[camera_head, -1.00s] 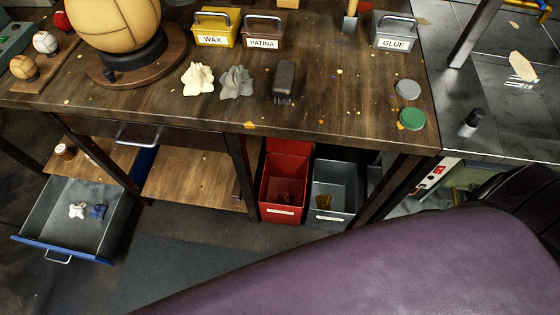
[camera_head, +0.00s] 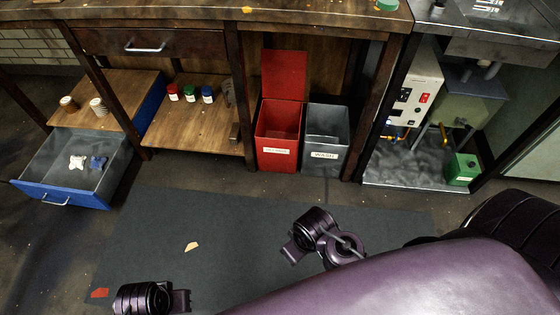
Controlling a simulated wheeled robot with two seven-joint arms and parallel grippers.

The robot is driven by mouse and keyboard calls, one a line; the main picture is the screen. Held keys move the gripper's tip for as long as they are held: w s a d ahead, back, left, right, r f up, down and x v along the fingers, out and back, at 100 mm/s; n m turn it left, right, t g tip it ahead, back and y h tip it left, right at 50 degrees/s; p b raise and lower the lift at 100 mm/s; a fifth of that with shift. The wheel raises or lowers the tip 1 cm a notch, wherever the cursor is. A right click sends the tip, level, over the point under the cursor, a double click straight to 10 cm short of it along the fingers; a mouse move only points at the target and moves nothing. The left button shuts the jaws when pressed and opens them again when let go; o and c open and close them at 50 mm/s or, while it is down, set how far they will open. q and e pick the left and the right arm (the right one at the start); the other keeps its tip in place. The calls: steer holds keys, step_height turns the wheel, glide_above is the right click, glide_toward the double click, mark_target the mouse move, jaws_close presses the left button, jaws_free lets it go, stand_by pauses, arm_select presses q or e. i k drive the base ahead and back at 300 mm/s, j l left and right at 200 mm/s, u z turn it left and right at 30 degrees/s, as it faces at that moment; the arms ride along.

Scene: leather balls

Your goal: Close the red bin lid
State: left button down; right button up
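The red bin (camera_head: 278,150) stands on the floor under the workbench, left of the grey bin, with a white label on its front. Its red lid (camera_head: 284,75) is open and stands upright at the back edge. The bin's mouth is uncovered and its inside shows red; I make out no contents. Two dark purple parts of my arms show low in the view, one at the bottom left and one near the middle, well in front of the bin. No gripper fingers can be made out, and nothing of mine touches the lid.
The grey bin (camera_head: 325,145) stands close to the red bin's right side. A bench leg (camera_head: 372,115) is right of it. A shelf (camera_head: 190,135) with several small jars is to the left. The open blue drawer (camera_head: 65,195) juts out at far left. The dark mat (camera_head: 220,235) has free room.

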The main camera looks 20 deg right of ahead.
mark_target(284, 75)
steer(key=z, duration=0.4)
steer(key=i+l+z, duration=0.25)
steer(key=z, duration=0.25)
steer(key=i+l+z, duration=0.1)
steer(key=i+z, duration=0.35)
steer(key=k, duration=0.1)
